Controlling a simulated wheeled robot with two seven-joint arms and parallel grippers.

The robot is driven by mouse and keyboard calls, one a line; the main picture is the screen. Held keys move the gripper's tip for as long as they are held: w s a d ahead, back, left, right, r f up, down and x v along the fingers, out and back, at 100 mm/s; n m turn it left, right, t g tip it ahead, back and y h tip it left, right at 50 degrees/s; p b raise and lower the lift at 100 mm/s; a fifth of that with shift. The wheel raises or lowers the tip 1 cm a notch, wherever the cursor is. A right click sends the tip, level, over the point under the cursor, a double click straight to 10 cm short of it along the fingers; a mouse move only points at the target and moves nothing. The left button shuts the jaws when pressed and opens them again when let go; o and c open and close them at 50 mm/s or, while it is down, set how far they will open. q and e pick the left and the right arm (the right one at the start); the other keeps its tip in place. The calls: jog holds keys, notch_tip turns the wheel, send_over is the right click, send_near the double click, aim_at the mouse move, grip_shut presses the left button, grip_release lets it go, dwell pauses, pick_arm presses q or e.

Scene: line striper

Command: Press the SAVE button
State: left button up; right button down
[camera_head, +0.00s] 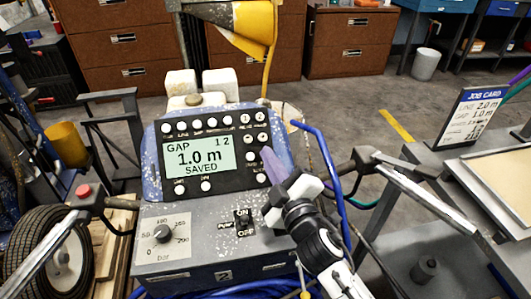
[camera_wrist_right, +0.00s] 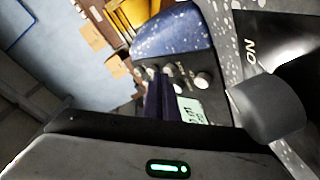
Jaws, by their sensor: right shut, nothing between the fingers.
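The control panel (camera_head: 215,150) of the line striper has a lit display (camera_head: 200,157) reading GAP, 12, 1.0 m and SAVED. Round white buttons surround the display; their small labels cannot be read, so I cannot tell which is SAVE. My right gripper (camera_head: 269,158) is shut and empty, its purple fingertips at the panel's right side, close to the lower right buttons (camera_head: 262,177). The wrist view shows the dark shut fingers (camera_wrist_right: 158,95) over the panel, near several buttons (camera_wrist_right: 203,80). Contact with a button cannot be told. My left gripper is not in view.
Below the panel are an ON/OFF switch (camera_head: 243,219) and a bar pressure knob (camera_head: 163,233). A blue hose (camera_head: 325,165) and handlebar (camera_head: 400,180) stand right of my gripper. A job card (camera_head: 473,118) reading LINE 2.0 m, GAP 1.0 m stands at the right.

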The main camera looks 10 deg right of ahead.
jog(key=shift+s+r+p, duration=0.4)
jog(key=shift+s+r, duration=0.1)
jog(key=shift+r, duration=0.1)
jog(key=s+r+p, duration=0.3)
jog(key=shift+s+r, duration=0.15)
jog(key=shift+s, duration=0.1)
dwell(1.8)
